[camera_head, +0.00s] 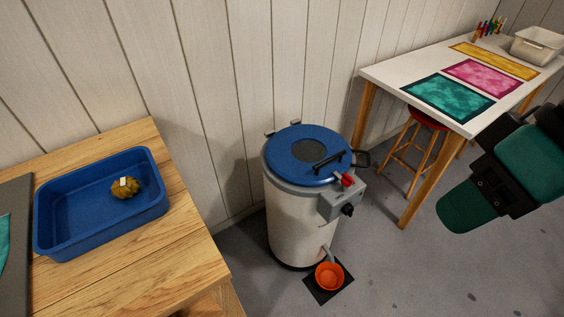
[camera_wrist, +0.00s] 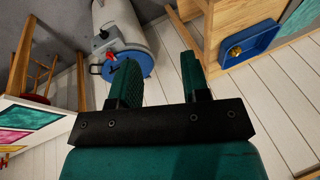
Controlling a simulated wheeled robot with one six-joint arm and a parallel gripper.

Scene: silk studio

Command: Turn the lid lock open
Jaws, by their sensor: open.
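A white steamer drum (camera_head: 297,225) stands on the floor in the middle of the head view, with a blue round lid (camera_head: 297,158) shut on top. A red lid lock (camera_head: 346,180) sits at the lid's front right edge, above a grey box. The drum (camera_wrist: 119,28), lid (camera_wrist: 124,69) and red lock (camera_wrist: 111,58) also show in the wrist view, upside down. My arm is at the right of the head view, well apart from the drum. My gripper (camera_wrist: 158,76) is open and empty in the wrist view, its two green fingers spread.
A wooden table (camera_head: 183,250) at left holds a blue tray (camera_head: 75,207) with a yellowish-brown bundle (camera_head: 125,188). A white table (camera_head: 390,70) with coloured silks is at right, a red stool (camera_head: 428,121) under it. An orange bowl (camera_head: 329,276) sits below the drum's spout.

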